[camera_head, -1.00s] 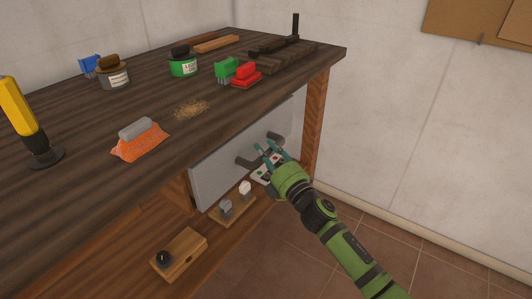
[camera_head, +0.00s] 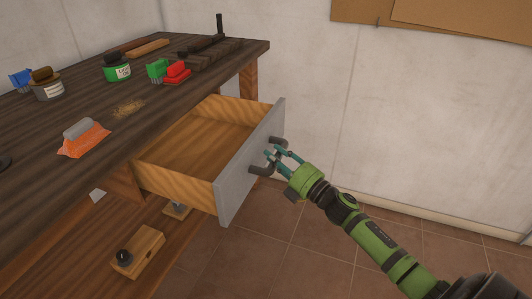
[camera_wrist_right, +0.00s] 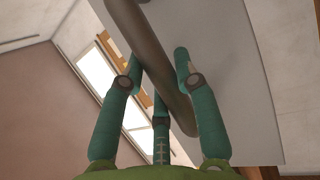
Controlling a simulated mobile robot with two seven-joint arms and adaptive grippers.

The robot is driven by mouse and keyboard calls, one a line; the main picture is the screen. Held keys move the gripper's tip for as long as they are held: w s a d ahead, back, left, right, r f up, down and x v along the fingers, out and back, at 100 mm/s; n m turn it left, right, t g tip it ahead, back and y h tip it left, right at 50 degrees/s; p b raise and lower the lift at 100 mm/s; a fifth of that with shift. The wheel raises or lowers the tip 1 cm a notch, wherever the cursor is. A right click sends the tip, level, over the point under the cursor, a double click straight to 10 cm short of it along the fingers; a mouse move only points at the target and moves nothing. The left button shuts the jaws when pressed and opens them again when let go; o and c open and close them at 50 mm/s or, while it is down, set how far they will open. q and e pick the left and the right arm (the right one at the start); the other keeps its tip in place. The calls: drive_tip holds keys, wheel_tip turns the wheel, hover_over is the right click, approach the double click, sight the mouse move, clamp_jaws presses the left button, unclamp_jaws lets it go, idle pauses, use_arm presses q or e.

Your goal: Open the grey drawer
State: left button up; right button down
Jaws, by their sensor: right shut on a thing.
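The grey drawer (camera_head: 250,163) stands well out from under the dark workbench, and its wooden inside (camera_head: 195,150) looks empty. Its dark bar handle (camera_head: 264,166) is on the grey front. My right gripper (camera_head: 276,155) is at the handle, with its teal fingers shut on it. In the right wrist view the handle (camera_wrist_right: 152,65) runs between the fingers of the gripper (camera_wrist_right: 160,85), in front of the grey panel (camera_wrist_right: 225,60). My left gripper is not in view.
A wooden block with a black knob (camera_head: 138,252) lies on the lower shelf. The floor (camera_head: 250,265) in front is clear.

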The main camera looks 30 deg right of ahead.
drive_tip(key=shift+s+d, duration=0.25)
drive_tip(key=shift+s, duration=0.1)
drive_tip(key=c, duration=0.9)
unclamp_jaws()
drive_tip(key=shift+s+f, duration=0.1)
drive_tip(key=shift+s, duration=0.1)
drive_tip(key=v, duration=1.1)
drive_tip(key=shift+s, duration=0.3)
drive_tip(key=shift+d, duration=0.1)
